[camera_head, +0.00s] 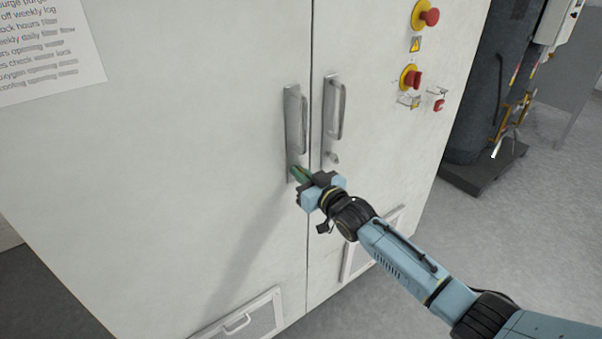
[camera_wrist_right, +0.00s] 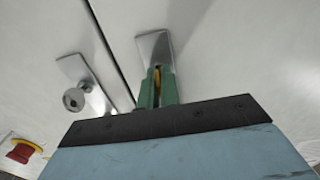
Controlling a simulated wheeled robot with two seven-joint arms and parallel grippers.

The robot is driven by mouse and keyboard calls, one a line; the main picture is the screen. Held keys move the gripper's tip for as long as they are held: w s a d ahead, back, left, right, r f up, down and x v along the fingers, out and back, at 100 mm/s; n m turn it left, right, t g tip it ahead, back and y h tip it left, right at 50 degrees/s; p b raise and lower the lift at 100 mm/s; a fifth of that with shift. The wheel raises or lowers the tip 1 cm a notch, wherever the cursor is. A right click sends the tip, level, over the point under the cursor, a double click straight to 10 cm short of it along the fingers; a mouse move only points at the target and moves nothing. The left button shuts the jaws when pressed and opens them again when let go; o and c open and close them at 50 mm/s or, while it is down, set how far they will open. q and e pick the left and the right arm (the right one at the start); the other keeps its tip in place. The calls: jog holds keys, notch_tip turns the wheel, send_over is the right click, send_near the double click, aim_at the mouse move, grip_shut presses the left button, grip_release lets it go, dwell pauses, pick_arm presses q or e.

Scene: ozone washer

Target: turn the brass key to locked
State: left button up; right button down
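The brass key (camera_wrist_right: 157,76) shows as a small yellow piece between the green fingers in the right wrist view. It is at the lower end of the metal handle plate (camera_head: 293,130) on the left cabinet door. That plate end also shows in the right wrist view (camera_wrist_right: 153,46). My right gripper (camera_head: 300,174) is at the plate, its fingers close together on either side of the key and apparently shut on it. The fingers hide most of the key and its lock, so its angle cannot be read. My left gripper is not in view.
The right door has its own handle (camera_head: 336,108) and a round lock (camera_wrist_right: 74,99) just right of the door gap. Red emergency buttons (camera_head: 412,78) sit further right. A vent (camera_head: 238,322) is low on the left door.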

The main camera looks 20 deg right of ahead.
dwell(0.4)
jog(key=c, duration=1.6)
grip_release()
jog(key=shift+s, duration=0.1)
jog(key=p+v, duration=0.1)
jog(key=v, duration=1.2)
jog(key=shift+s+r, duration=0.1)
jog(key=s+d+f+m+g+h+b, duration=0.1)
jog(key=s+d+f+g+h, duration=0.3)
jog(key=f, duration=0.8)
jog(key=s+f+g+y, duration=0.1)
jog(key=s+f, duration=0.5)
jog(key=f, duration=0.6)
jog(key=s+d+f+m+g+h+b, duration=0.1)
jog(key=s+d+f+g+h, duration=0.3)
jog(key=f, duration=0.8)
jog(key=s+a+f+g, duration=0.1)
jog(key=s+f, duration=0.4)
jog(key=s, duration=0.6)
jog(key=s+a+f+g, duration=0.2)
jog(key=s+f, duration=0.4)
jog(key=s, duration=0.5)
jog(key=s+a+f+g, duration=0.2)
jog(key=s+f+g, duration=0.2)
jog(key=s, duration=0.8)
jog(key=shift+a+f+y+b, duration=0.25)
jog(key=shift+f+y+b, duration=0.15)
jog(key=shift+f, duration=0.55)
